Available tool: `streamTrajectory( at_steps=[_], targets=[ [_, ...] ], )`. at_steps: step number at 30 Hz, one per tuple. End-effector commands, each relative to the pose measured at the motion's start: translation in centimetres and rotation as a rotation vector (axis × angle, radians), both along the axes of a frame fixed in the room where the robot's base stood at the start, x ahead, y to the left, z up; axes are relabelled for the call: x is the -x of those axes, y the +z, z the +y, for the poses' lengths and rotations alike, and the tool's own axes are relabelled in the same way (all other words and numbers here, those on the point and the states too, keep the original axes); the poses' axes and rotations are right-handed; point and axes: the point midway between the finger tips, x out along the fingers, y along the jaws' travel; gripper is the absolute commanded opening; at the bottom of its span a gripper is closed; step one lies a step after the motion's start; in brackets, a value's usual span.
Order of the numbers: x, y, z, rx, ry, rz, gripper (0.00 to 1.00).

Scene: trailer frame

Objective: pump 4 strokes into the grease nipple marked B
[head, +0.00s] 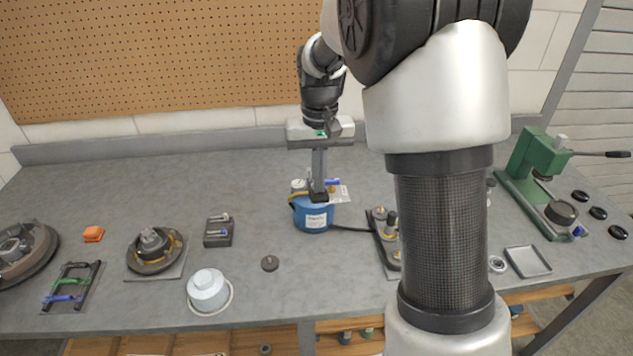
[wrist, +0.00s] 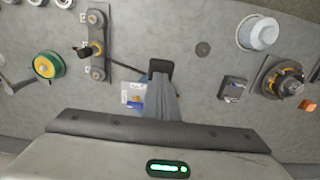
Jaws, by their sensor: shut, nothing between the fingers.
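The blue grease pump (head: 313,217) stands on the bench below my gripper, with a white label on its front. In the wrist view a small blue part and a white card (wrist: 134,95) show beside my fingers; the rest of the pump is mostly hidden. A dark hose (head: 350,228) runs from the pump to a grey block with nipples (head: 379,222), partly hidden by my arm. The block shows whole in the wrist view (wrist: 97,20); its letters are too small to read. My gripper (head: 319,197) is shut and empty, pointing down at the pump's top; I cannot tell whether it touches.
A white pot (head: 208,289), a dark disc (head: 270,263), a small dark block (head: 218,232) and a hub (head: 155,248) lie to the left. A green press (head: 540,180) and a tray (head: 528,261) stand to the right. The bench's back middle-left is clear.

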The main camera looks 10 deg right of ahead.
Motion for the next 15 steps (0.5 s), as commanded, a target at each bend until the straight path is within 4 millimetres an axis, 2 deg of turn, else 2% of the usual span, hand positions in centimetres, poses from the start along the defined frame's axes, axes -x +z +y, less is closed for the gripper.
streamTrajectory(
  at_steps=[9,15],
  targets=[
    [0.5,-1.9,0.0,0.0,0.0,0.001,0.0],
    [0.6,-2.3,0.1,0.0,0.0,0.001,0.0]
  ],
)
